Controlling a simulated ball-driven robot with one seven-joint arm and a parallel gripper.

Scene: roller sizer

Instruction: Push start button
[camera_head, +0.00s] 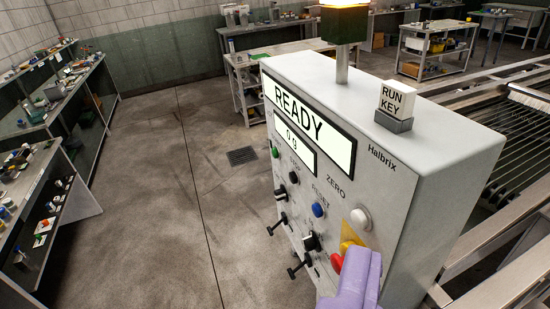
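The grey control box (430,190) labelled Halbrix stands at centre right, its display reading READY. A small green button (275,152) sits at the far left of its front panel, below the display; its label is too small to read. My gripper (360,265) is lavender and shows at the lower right, in front of the panel's near lower corner. Its fingers look together, with no gap visible and nothing seen between them. It is well to the right of the green button and partly covers a red knob (336,262). I cannot tell whether it touches the panel.
The panel also has a black button (294,177), a blue button (318,210), a white button (361,219) and several black switches. A RUN KEY block (396,102) and a lit lamp (345,20) stand on top. Rollers lie right; floor is clear left.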

